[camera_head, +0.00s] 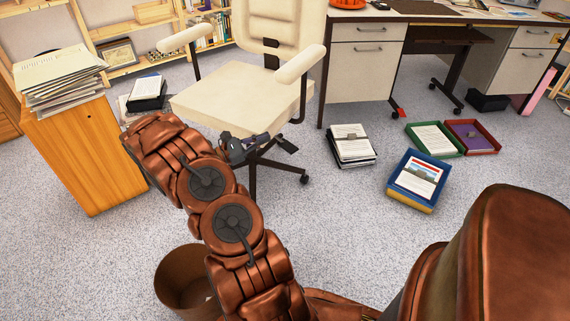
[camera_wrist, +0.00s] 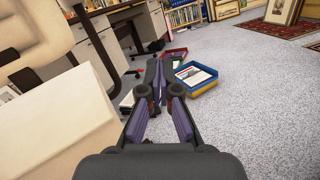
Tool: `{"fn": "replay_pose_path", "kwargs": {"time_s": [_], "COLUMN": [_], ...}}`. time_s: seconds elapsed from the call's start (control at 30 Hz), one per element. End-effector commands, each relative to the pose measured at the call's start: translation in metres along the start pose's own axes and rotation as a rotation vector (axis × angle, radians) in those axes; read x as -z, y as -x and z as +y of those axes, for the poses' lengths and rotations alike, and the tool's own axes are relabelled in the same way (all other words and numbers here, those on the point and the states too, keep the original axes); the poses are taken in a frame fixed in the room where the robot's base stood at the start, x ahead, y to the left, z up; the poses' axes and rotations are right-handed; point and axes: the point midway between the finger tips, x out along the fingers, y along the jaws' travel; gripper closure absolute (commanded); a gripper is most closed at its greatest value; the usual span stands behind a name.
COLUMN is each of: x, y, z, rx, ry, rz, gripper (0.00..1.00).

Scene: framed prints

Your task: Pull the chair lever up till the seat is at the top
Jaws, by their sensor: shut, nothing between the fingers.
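The cream office chair (camera_head: 228,97) stands upright in the upper middle of the head view, with armrests and a dark base. Its seat side also fills the left of the wrist view (camera_wrist: 62,138). A dark flat paddle that looks like the lever (camera_head: 288,145) sticks out under the seat's right side. My gripper (camera_head: 245,148) is low beside the seat's front edge, left of that paddle. In the wrist view my gripper (camera_wrist: 160,85) is shut and empty, its fingers pointing away past the seat. I cannot make out the lever there or tell whether the fingertips touch it.
A wooden cabinet (camera_head: 75,150) with stacked papers stands left. A brown bin (camera_head: 180,285) is near my arm. A desk (camera_head: 362,85) stands behind the chair. A book stack (camera_head: 352,146) and blue tray (camera_head: 428,204) lie right. Carpet between them is clear.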

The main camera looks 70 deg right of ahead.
Motion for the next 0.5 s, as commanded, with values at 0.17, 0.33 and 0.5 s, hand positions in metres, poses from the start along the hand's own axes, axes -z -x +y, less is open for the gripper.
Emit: {"fn": "replay_pose_path", "kwargs": {"time_s": [0.17, 0.33, 0.5], "x": [0.084, 0.156, 0.216], "y": [-0.003, -0.003, 0.002], "z": [0.002, 0.000, -0.006], "rx": [-0.085, -0.165, -0.233], "ry": [0.072, 0.131, 0.177], "rz": [-0.040, -0.062, -0.074], "gripper": [1.00, 1.00, 1.00]}}
